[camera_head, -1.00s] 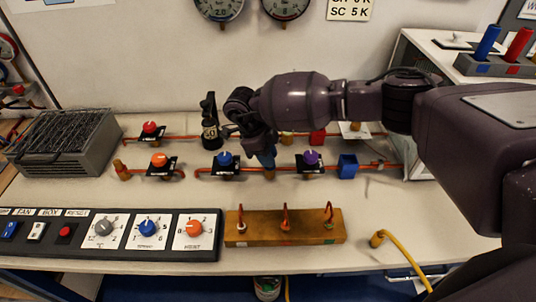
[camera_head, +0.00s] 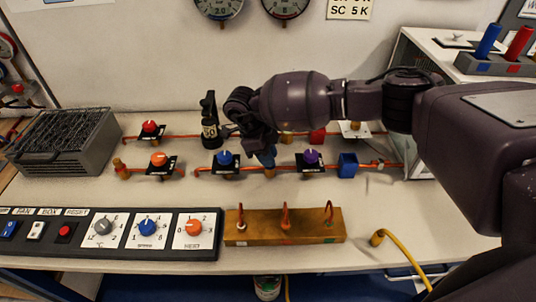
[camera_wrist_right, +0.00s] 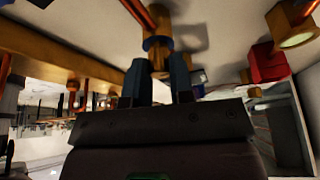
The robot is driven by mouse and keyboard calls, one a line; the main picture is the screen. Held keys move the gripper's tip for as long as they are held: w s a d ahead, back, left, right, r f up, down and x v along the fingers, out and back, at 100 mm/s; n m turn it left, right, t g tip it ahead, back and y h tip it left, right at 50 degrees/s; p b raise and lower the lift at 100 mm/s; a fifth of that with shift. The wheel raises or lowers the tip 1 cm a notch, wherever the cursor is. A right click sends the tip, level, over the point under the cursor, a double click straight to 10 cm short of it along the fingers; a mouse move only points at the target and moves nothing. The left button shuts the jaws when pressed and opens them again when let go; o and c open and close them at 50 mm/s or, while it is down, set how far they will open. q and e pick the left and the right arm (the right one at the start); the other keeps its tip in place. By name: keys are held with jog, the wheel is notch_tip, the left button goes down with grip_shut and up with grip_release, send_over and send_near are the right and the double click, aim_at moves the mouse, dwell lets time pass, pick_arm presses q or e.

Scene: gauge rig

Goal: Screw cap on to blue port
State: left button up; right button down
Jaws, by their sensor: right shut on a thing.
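My right gripper (camera_head: 267,160) reaches down from the right to the front pipe, between the blue knob (camera_head: 225,158) and the purple knob (camera_head: 311,157). In the right wrist view, its two blue-grey fingers (camera_wrist_right: 160,82) are shut on a brass cap (camera_wrist_right: 159,63). The cap is in line with the blue-ringed port (camera_wrist_right: 158,43) on a brass fitting and seems to touch it; I cannot tell how far it is screwed on. In the head view the arm and fingers hide most of the port. My left gripper is not in view.
A black upright object (camera_head: 209,122) stands close left of my right wrist. A wooden block with hooks (camera_head: 285,227) and a control panel (camera_head: 110,234) lie in front.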

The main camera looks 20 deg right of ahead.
jog(key=m+y+p, duration=0.1)
jog(key=m, duration=0.2)
jog(key=shift+r+g, duration=0.1)
jog(key=shift+g, duration=0.3)
jog(key=shift+m+g, duration=0.3)
jog(key=shift+m, duration=0.8)
jog(key=shift+y+p, duration=0.3)
jog(key=shift+a+m+p, duration=0.1)
jog(key=shift+m+p, duration=0.2)
jog(key=shift+m, duration=0.5)
jog(key=shift+m+g+y+p, duration=0.3)
jog(key=shift+m+y+p, duration=0.3)
jog(key=shift+m, duration=0.6)
jog(key=shift+s+f+m+y, duration=0.1)
jog(key=shift+f+m+y, duration=0.1)
jog(key=shift+m+y, duration=0.25)
